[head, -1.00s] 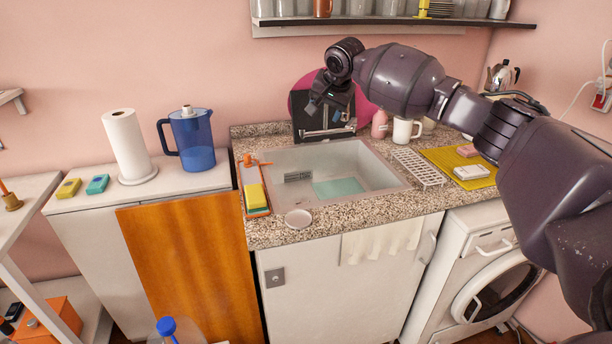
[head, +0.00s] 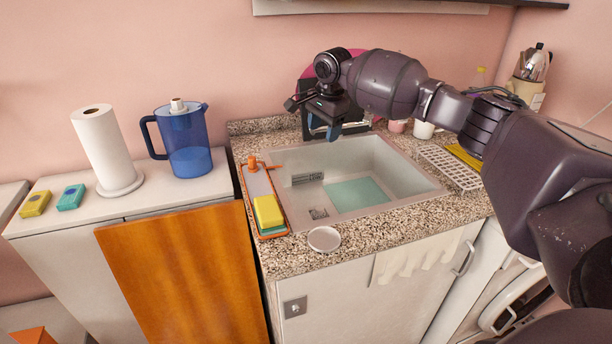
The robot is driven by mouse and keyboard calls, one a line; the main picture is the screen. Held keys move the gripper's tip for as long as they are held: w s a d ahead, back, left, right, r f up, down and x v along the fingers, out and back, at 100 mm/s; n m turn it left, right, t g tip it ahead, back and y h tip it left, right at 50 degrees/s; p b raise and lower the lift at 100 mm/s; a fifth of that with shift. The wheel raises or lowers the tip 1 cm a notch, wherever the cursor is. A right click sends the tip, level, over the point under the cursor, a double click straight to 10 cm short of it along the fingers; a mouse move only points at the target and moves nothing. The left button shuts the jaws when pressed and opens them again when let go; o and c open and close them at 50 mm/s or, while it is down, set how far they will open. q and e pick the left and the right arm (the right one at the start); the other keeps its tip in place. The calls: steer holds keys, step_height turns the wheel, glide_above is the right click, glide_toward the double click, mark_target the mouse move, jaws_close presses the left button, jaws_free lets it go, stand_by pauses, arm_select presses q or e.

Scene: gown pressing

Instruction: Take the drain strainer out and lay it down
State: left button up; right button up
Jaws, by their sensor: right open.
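The sink (head: 405,180) is a pale basin set in a speckled counter, with a teal patch on its floor. A small grey metal piece (head: 318,213), which looks like the drain strainer, sits low in the basin near its front left corner. It is too small to tell how it is seated. My right gripper (head: 323,130) hangs over the back of the sink, pointing down, with its blue-tipped fingers apart and nothing between them. It is above and behind the strainer, well apart from it. My left gripper is out of view.
A dark slotted grille (head: 308,179) is at the basin's back left. An orange caddy with a yellow sponge (head: 267,211) stands at the left rim. A round pale dish (head: 324,239) lies on the front counter. A white rack (head: 450,167) is at right. Bare counter (head: 390,232) lies in front.

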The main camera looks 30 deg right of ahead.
steer(key=g+b, duration=0.2)
steer(key=b, duration=0.3)
glide_above(320, 207)
step_height(320, 207, down, 17)
steer(key=shift+s, duration=0.1)
step_height(320, 207, down, 9)
steer(key=b, duration=0.3)
steer(key=shift+f, duration=0.6)
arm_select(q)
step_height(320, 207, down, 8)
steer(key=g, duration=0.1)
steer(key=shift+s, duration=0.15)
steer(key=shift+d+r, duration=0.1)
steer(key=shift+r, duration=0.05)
